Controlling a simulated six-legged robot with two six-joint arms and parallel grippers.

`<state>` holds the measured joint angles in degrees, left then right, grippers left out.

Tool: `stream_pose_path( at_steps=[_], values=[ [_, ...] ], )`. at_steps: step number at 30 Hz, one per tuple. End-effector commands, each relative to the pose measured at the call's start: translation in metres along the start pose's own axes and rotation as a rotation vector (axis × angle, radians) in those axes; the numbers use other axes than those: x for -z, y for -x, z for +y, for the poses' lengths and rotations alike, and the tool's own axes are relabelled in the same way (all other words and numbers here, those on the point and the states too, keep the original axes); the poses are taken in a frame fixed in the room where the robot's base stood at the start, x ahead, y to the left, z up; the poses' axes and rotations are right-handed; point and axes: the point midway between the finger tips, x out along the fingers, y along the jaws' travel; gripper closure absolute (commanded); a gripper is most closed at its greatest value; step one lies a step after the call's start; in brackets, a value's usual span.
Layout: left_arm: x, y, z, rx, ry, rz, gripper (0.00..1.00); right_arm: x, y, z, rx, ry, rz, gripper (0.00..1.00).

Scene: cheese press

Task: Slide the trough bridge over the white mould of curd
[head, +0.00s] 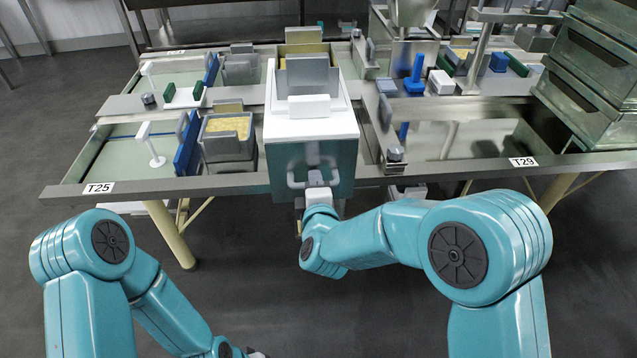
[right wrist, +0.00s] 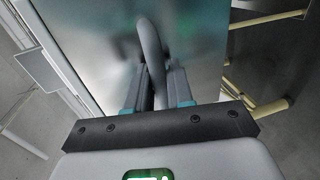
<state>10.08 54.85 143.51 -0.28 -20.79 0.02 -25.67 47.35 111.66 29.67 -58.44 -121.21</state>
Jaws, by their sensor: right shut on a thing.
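The trough bridge (head: 284,128) looks like a white-topped, box-like piece across the near trough. Its teal-grey front panel hangs past the table's front edge and carries a grey bar handle. My right gripper (head: 316,186) is shut on this handle; in the right wrist view the fingers (right wrist: 157,86) close around the handle bar (right wrist: 150,48). A grey box (head: 308,75) and a small white block (head: 309,106) show at the bridge's top. I cannot tell which piece is the white mould of curd.
Left of the bridge stands a grey mould with yellow curd (head: 228,127), close to its side. A blue plate (head: 187,142) and a white T-shaped piece (head: 151,144) are farther left. A steel post (head: 395,155) stands close on the right. Stacked steel bins (head: 595,70) are far right.

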Motion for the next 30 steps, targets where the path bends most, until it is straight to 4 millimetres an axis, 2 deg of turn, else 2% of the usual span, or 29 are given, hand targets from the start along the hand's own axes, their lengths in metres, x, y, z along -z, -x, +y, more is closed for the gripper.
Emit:
stream_pose_path(
  at_steps=[3, 4, 5, 14, 17, 20, 30],
  values=[
    [0.0, 0.0, 0.0, 0.0, 0.0, 0.0, 0.57, -0.001, -0.001, 0.001, -0.002, -0.002, -0.002, 1.0],
    [0.0, 0.0, 0.0, 0.0, 0.0, 0.0, 0.57, -0.001, -0.001, 0.001, -0.002, -0.002, -0.002, 0.72],
    [0.0, 0.0, 0.0, 0.0, 0.0, 0.0, 0.57, -0.001, -0.001, 0.001, -0.002, -0.002, -0.002, 0.63],
    [0.0, 0.0, 0.0, 0.0, 0.0, 0.0, 0.57, -0.001, 0.001, 0.001, -0.001, -0.001, -0.001, 0.63],
    [0.0, 0.002, 0.001, 0.0, 0.0, 0.0, 0.57, 0.0, 0.008, 0.001, 0.0, -0.001, 0.0, 0.63],
    [0.0, 0.006, 0.002, 0.0, 0.0, 0.0, 0.57, 0.0, 0.026, 0.003, 0.0, 0.0, 0.001, 0.63],
    [0.0, 0.021, 0.007, 0.0, 0.0, 0.0, 0.57, 0.0, 0.115, 0.003, -0.001, 0.002, 0.003, 0.63]
  ],
)
